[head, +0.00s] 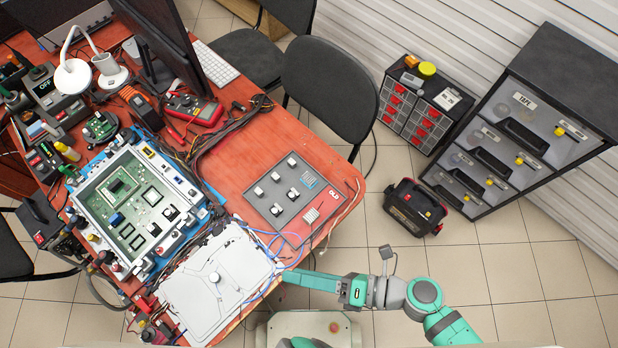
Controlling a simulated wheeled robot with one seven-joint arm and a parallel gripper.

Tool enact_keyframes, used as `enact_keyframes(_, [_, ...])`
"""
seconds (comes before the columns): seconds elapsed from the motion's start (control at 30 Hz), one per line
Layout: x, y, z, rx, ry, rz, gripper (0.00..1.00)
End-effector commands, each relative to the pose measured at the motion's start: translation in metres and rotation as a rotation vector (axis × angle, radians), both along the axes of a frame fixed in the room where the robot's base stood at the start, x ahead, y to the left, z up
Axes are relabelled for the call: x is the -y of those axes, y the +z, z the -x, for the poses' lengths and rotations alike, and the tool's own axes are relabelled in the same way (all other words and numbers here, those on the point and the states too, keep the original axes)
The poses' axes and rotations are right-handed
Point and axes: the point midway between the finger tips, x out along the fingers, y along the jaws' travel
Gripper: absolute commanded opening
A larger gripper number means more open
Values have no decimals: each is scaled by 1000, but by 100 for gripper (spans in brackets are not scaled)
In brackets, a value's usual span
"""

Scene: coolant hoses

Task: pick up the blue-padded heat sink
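A paler finned block (312,215) lies lower on the same tray, near the label. My gripper (284,276) reaches in from the lower right at the table's front edge, below the tray and apart from both blocks. Its fingertips are too small and edge-on to tell whether they are open or shut.
Several small square parts (276,177) share the tray. An opened case with circuit boards (137,207) and a white lid plate (218,278) lie to the left. Cables (215,141) run behind the tray and along its right side. A chair (329,88) stands beyond the table.

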Motion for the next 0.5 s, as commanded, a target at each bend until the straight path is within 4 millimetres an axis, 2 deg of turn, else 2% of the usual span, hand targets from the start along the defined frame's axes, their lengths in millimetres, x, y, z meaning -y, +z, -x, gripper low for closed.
enact_keyframes(0.17, [12, -17, -7, 246, 379, 193, 39])
enact_keyframes(0.27, [23, -27, -18, 383, 585, 289, 39])
enact_keyframes(0.37, [34, -35, -37, 519, 791, 378, 39])
enact_keyframes(0.5, [48, -41, -74, 703, 1066, 497, 39])
